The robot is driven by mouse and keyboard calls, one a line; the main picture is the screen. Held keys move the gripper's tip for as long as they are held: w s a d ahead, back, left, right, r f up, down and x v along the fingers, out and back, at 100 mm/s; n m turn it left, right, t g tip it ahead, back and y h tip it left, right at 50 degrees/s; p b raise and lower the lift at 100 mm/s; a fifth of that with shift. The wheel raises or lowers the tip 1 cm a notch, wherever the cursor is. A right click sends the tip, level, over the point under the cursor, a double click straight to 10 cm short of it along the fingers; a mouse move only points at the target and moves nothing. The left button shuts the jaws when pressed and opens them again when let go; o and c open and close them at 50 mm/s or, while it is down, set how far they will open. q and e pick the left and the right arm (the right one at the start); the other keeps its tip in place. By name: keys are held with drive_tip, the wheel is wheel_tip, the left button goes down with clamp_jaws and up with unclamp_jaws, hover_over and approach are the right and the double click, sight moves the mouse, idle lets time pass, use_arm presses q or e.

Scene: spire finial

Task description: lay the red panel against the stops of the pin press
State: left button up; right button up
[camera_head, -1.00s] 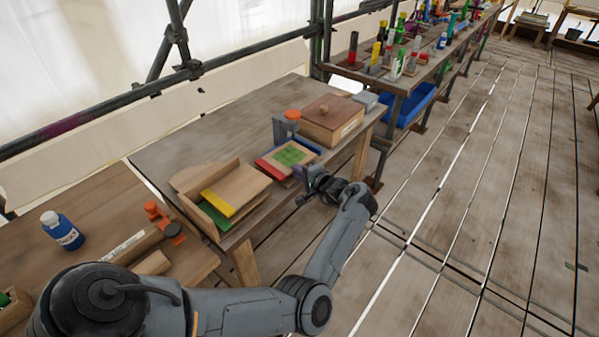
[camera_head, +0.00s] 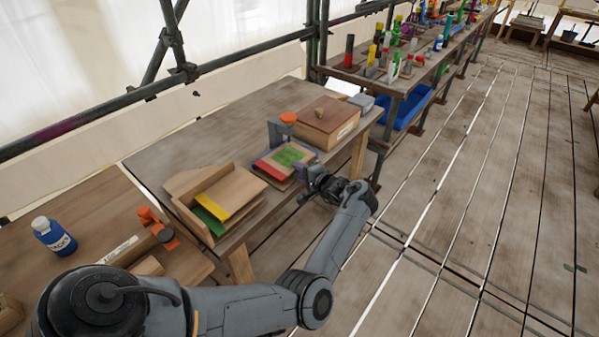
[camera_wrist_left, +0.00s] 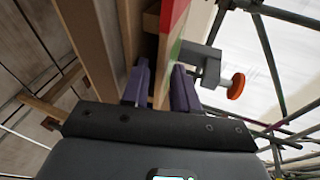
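The red panel (camera_head: 284,161), a light board with a red edge strip and a green patch, lies on the pin press (camera_head: 281,131), a grey bracket with an orange knob. Its seating against the stops is too small to tell. My left gripper (camera_head: 305,182) is at the panel's near right side. In the left wrist view my two purple fingers (camera_wrist_left: 160,75) stand apart on either side of a wooden edge, with a narrow gap visible. The red strip (camera_wrist_left: 173,13) and the press's grey bracket and orange knob (camera_wrist_left: 236,86) show beyond the fingertips. My right gripper is out of view.
A wooden rack (camera_head: 190,181) with a green-edged panel (camera_head: 212,207) stands left of the press. A lidded wooden box (camera_head: 327,122) stands close behind it on the right. A blue bottle (camera_head: 54,236) is on the near left bench. The table's back left is clear.

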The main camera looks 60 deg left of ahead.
use_arm(q)
drive_tip(key=shift+o, duration=0.4)
drive_tip(key=shift+f, duration=0.1)
drive_tip(key=shift+d, duration=0.15)
drive_tip(key=p+v, duration=0.2)
drive_tip(key=v, duration=0.8)
drive_tip(key=shift+d+r, duration=0.2)
drive_tip(key=shift+r, duration=0.1)
drive_tip(key=shift+w, duration=0.1)
